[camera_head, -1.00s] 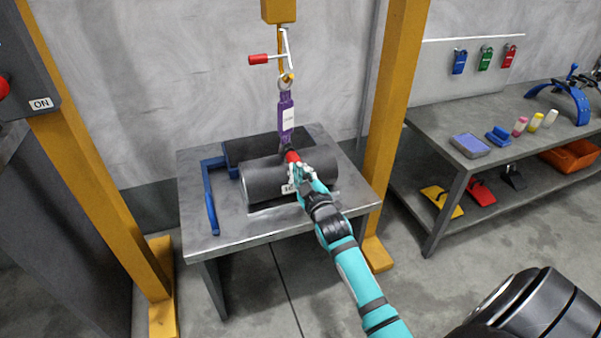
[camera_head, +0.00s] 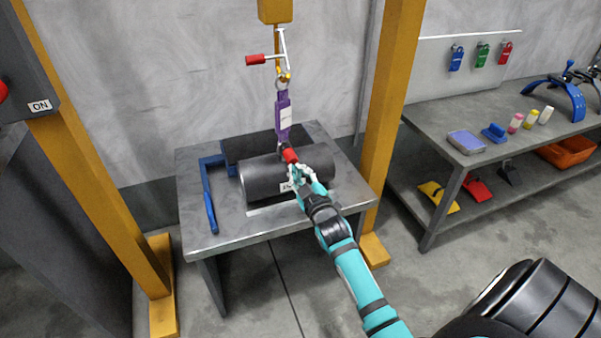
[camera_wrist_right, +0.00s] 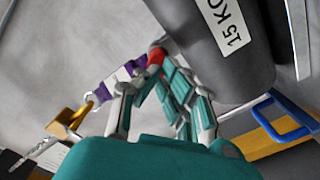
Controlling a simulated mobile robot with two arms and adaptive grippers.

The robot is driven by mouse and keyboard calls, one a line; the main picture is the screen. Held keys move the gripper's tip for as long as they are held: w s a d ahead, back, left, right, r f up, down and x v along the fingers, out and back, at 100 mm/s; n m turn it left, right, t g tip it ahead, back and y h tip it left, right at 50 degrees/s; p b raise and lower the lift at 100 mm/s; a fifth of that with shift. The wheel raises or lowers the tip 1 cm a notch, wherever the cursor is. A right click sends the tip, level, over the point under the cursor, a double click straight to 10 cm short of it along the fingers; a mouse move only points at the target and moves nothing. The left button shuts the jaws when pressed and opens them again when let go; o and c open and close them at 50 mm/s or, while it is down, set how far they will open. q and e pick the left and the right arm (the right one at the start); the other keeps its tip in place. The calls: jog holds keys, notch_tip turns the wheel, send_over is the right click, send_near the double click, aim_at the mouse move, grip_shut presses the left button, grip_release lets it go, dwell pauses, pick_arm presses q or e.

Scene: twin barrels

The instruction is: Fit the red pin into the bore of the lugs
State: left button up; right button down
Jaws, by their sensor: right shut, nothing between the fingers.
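The red pin (camera_head: 290,155) shows as a short red cylinder beside the dark lugs (camera_head: 283,146) at the lower end of the purple strap, over the dark barrel (camera_head: 262,178). How deep it sits in the bore is hidden. My right gripper (camera_head: 297,170) is shut and empty, its fingertips right at the near end of the pin. In the right wrist view the fingers (camera_wrist_right: 157,84) converge just short of the red pin (camera_wrist_right: 156,60); I cannot tell whether they touch it. The left gripper is not in view.
The purple strap (camera_head: 284,112) hangs from the hoist. Yellow posts (camera_head: 385,120) flank the table. A workbench (camera_head: 440,130) with small items stands at right.

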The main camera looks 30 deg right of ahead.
jog(key=shift+s+a+p, duration=0.15)
jog(key=shift+s+p, duration=0.15)
jog(key=shift+s, duration=0.3)
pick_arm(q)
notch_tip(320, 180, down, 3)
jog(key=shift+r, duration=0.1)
pick_arm(e)
jog(key=v, duration=1.2)
jog(key=shift+f, duration=0.15)
